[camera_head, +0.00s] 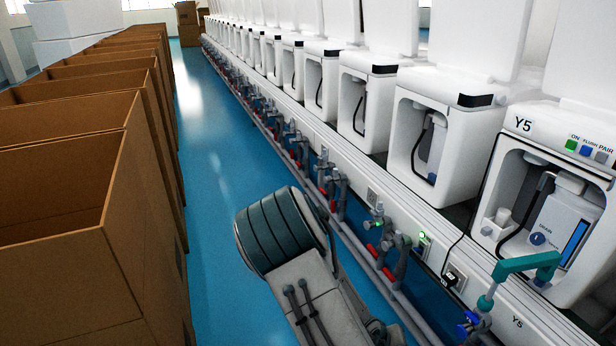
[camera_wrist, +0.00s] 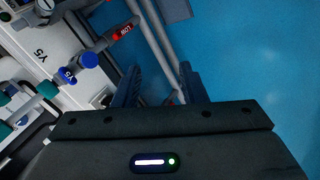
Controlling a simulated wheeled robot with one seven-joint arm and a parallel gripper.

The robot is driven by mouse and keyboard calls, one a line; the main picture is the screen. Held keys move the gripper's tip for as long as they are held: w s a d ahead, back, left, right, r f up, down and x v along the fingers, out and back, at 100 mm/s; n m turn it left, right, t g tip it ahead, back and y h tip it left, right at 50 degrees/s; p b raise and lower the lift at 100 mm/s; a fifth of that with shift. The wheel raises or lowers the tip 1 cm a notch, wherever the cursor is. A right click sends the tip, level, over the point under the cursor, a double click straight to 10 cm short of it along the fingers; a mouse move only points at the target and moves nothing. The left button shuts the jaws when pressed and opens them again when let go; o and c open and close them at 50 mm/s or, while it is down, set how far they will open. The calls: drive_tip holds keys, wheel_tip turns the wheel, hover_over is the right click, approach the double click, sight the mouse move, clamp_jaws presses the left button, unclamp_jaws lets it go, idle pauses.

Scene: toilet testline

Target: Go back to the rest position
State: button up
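My gripper (camera_wrist: 160,82) shows in the wrist view with its two dark blue fingers spread apart. No object shows held between them; pipes and blue floor are seen through the gap. In the head view my arm rises from the lower middle, over the aisle beside the pipes. The gripper itself cannot be made out there. The toilet unit marked Y5 (camera_head: 524,124) stands at the right, with its front open and a green light lit. A teal pipe (camera_head: 526,264) stands in front of it. Blue valve knobs (camera_wrist: 90,60) lie left of the gripper in the wrist view.
Pipes with red and blue valves (camera_head: 388,258) run along the bench close to my arm. A socket with a black plug (camera_head: 456,278) is on the bench front. Tall brown cardboard boxes (camera_head: 60,262) line the left. The blue floor aisle (camera_head: 215,150) between is clear.

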drive_tip(key=s+a+r+y+p, duration=0.1)
drive_tip(key=a+r+y+p, duration=0.4)
drive_tip(key=r, duration=0.8)
drive_tip(key=s+a+r+y+p, duration=0.1)
drive_tip(key=a+r+y+p, duration=0.35)
drive_tip(key=r, duration=0.85)
drive_tip(key=s+d+r+h+p, duration=0.1)
drive_tip(key=s+r+p, duration=0.3)
drive_tip(key=r, duration=0.7)
drive_tip(key=s+d+r+h+p, duration=0.2)
drive_tip(key=s+r+p, duration=0.3)
drive_tip(key=r, duration=0.7)
drive_tip(key=shift+s+d+r+p, duration=0.25)
drive_tip(key=shift+s+r+p, duration=0.05)
drive_tip(key=shift+s, duration=0.2)
